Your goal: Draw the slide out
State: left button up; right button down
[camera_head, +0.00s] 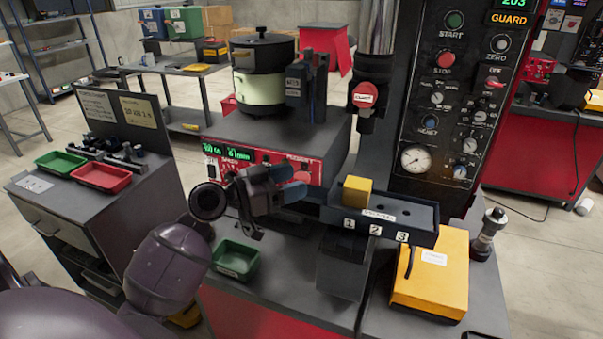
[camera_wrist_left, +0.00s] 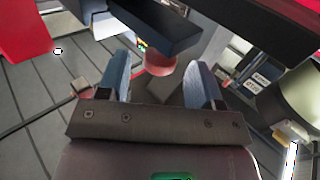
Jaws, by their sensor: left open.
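The slide (camera_head: 385,229) is a long dark bar with plates 1, 2 and 3 on its front face. A yellow block (camera_head: 356,190) sits on it at position 1, and holes show in its top farther right. A pinkish-red knob (camera_head: 302,176) shows at its left end. My left gripper (camera_head: 284,182) is open beside this knob, with blue finger pads. In the left wrist view, the knob (camera_wrist_left: 160,65) appears between the two spread fingertips (camera_wrist_left: 161,60); contact cannot be told. My right gripper is not in view.
A red-fronted feeder unit (camera_head: 262,167) with a lidded bowl (camera_head: 262,75) stands behind the gripper. A green tray (camera_head: 236,260) lies below it. A yellow box (camera_head: 432,272) sits below the slide. A tall control panel (camera_head: 445,110) rises behind the slide.

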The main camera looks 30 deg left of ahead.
pick_arm(q)
jog(key=shift+x, duration=1.4)
grip_shut()
